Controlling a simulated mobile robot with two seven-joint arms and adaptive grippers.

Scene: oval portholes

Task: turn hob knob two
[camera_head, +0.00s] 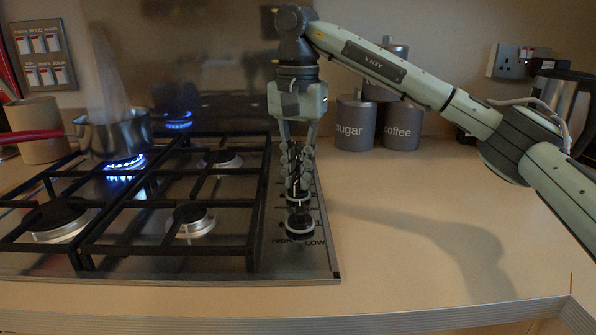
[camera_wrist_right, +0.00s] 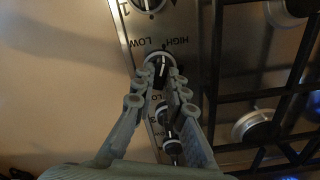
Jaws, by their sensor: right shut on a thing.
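The hob (camera_head: 330,262) has a column of several dark round knobs along its right edge. The front knob (camera_head: 299,222) stands clear, with HIGH and LOW printed before it. My right gripper (camera_head: 298,188) points down over the column. Its fingers are shut on the second knob from the front, which shows between the fingertips in the right wrist view (camera_wrist_right: 161,66) with a pale pointer line. In the head view the fingers partly hide this knob and those behind it. Two more knobs show between the fingers in the wrist view. My left gripper is not in view.
A steel pan (camera_head: 112,133) with a red handle steams over a lit blue flame at the back left. Black pan supports (camera_head: 255,215) stand just left of the knobs. Sugar and coffee canisters (camera_head: 402,126) stand at the back. The counter (camera_head: 420,215) on the right is clear.

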